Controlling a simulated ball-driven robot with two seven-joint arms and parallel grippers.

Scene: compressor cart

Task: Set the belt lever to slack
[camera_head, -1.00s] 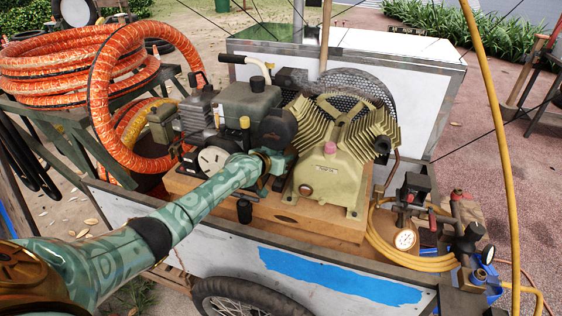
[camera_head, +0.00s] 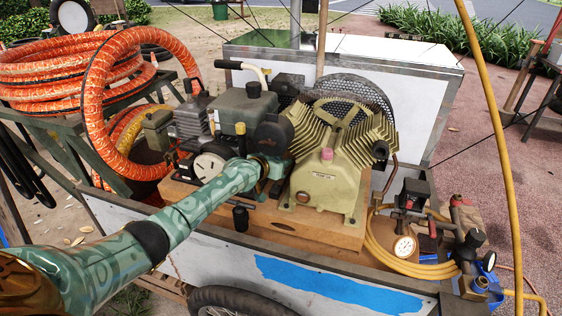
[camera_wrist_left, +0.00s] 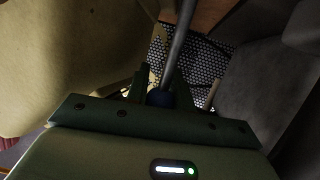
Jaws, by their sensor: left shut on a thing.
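In the left wrist view a thin grey metal rod with a dark blue knob (camera_wrist_left: 160,97) runs between the fingers of my left gripper (camera_wrist_left: 176,82); it appears to be the belt lever (camera_wrist_left: 180,45). The gripper is shut on it near the knob. In the head view my left gripper (camera_head: 275,168) reaches between the dark engine (camera_head: 243,105) and the olive-green compressor (camera_head: 325,172). There the lever and fingertips are hidden by the gripper and the machinery. I cannot read the lever's setting. My right gripper is not in view.
A black mesh guard (camera_head: 365,92) stands behind the compressor. Orange hose (camera_head: 95,75) is coiled at the left. A yellow hose (camera_head: 385,258) and valves are at the cart's right.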

